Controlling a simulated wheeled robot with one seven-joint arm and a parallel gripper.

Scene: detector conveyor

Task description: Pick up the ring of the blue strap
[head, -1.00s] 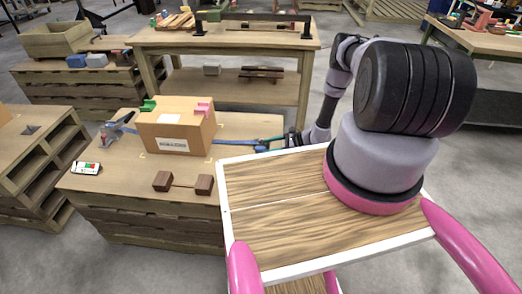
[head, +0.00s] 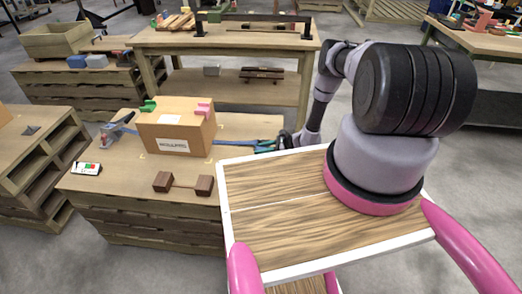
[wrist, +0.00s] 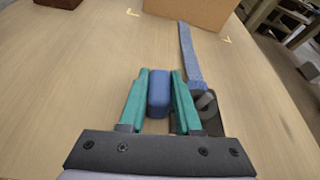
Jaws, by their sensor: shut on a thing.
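The blue strap (wrist: 190,52) runs from the cardboard box (wrist: 190,12) towards my gripper in the wrist view. It also shows right of the box in the head view (head: 228,143). My gripper (wrist: 159,90), with teal fingers, is shut on a rounded blue piece (wrist: 159,98), which seems to be the strap's ring seen edge-on. A dark grey fitting with a lighter pin (wrist: 207,101) sits at the strap's near end, beside the right finger. The fingers are low over the wooden top; I cannot tell whether the piece touches it.
The box (head: 178,127) carries a green piece and a pink piece. A grey clamp (head: 110,137) holds the strap's left side. Brown blocks (head: 183,183) and a white device (head: 87,168) lie on the same top (head: 130,205). My wooden tray is in front.

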